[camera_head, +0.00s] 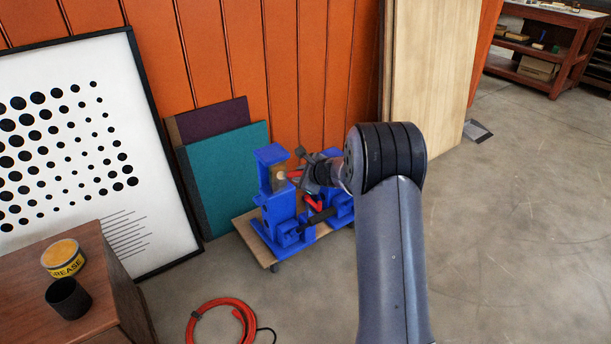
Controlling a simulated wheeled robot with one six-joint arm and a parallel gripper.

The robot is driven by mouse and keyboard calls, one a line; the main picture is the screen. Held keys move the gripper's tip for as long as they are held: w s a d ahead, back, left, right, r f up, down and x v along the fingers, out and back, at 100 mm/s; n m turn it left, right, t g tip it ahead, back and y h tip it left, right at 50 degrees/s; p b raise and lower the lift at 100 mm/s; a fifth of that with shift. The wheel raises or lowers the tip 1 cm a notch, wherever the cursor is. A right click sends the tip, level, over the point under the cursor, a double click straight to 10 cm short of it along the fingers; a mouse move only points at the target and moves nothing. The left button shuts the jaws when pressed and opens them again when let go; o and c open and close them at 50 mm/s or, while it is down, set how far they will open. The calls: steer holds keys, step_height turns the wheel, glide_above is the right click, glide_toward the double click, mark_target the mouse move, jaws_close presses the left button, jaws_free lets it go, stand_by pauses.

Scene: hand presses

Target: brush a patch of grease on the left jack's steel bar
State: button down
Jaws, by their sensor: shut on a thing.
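The left jack (269,158) is a blue upright press on a low wooden board, left of my arm. Its steel bar (277,186) shows as a small brownish-grey strip on the jack's upper part. My gripper (304,174) is shut on a brush with a red handle (294,174), pointing left. The brush's pale tip is at the bar and seems to touch it; I cannot tell tip from grease there. The grease tin (63,258), with a yellow top, stands on the brown cabinet at the lower left.
A second blue jack (341,206) is partly hidden behind my arm. A black cup (68,298) stands on the cabinet (110,290). A red hose coil (222,321) lies on the floor. Teal and purple panels (228,178) lean behind the jack. The floor at right is clear.

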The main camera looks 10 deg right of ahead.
steer(key=shift+s+a+r, duration=0.2)
steer(key=shift+a+r, duration=0.1)
steer(key=shift+a, duration=0.15)
steer(key=shift+s+a+r, duration=0.2)
steer(key=shift+a+r, duration=0.05)
steer(key=shift+a, duration=0.2)
steer(key=d, duration=0.1)
steer(key=w+d+p, duration=0.1)
steer(key=d, duration=0.1)
steer(key=shift+w+d, duration=0.35)
steer(key=shift+s+f, duration=0.1)
steer(key=shift+s+d+b, duration=0.4)
steer(key=shift+s+b, duration=0.2)
steer(key=shift+s, duration=0.3)
steer(key=shift+s+d+b, duration=0.35)
steer(key=shift+s+b, duration=0.25)
steer(key=shift+s, duration=0.3)
steer(key=shift+s+d+b, duration=0.4)
steer(key=shift+s+b, duration=0.2)
steer(key=shift+s, duration=0.3)
